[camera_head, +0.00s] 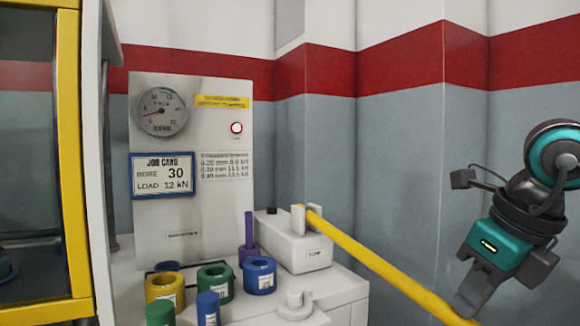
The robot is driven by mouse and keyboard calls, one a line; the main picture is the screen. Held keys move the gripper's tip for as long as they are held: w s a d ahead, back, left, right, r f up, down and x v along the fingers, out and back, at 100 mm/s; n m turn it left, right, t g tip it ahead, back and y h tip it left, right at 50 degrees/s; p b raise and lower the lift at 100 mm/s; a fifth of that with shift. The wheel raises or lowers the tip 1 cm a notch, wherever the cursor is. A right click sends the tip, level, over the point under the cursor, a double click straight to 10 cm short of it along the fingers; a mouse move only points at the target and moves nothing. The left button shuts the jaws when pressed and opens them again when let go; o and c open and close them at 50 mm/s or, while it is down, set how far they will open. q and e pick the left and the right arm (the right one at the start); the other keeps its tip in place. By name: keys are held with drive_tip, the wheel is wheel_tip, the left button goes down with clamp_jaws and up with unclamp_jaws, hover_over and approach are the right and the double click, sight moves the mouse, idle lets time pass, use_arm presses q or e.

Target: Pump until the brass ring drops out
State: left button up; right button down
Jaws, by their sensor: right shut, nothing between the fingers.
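The white pump block (297,252) stands on the bench, with a long yellow lever (385,266) running from its bracket down to the lower right. My right gripper (471,301) is shut with nothing between its fingers. Its fingertips are at the lever's lower outer end; I cannot tell whether they touch it. A round dial gauge (160,110) has its needle toward the left. A red lamp (236,128) shows on the panel. I cannot make out a brass ring; a yellow ring (165,289) stands on the bench. My left gripper is not in view.
A job card (162,175) reads bore 30, load 12 kN. A green ring (215,282), a blue ring (259,274) and several coloured plugs crowd the bench front. A yellow-framed glass cabinet (72,150) fills the left. Open space lies beyond the bench at right.

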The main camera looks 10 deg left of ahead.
drive_tip(key=w+a+r+p+v, duration=0.1)
drive_tip(key=p+v, duration=0.6)
drive_tip(key=v, duration=0.3)
drive_tip(key=w+a+r+p+v, duration=0.1)
drive_tip(key=w+p+v, duration=0.1)
drive_tip(key=p+v, duration=0.6)
wheel_tip(320, 180, up, 2)
drive_tip(key=shift+r, duration=0.1)
drive_tip(key=shift+s+a, duration=0.1)
drive_tip(key=shift+a, duration=0.05)
idle(0.9)
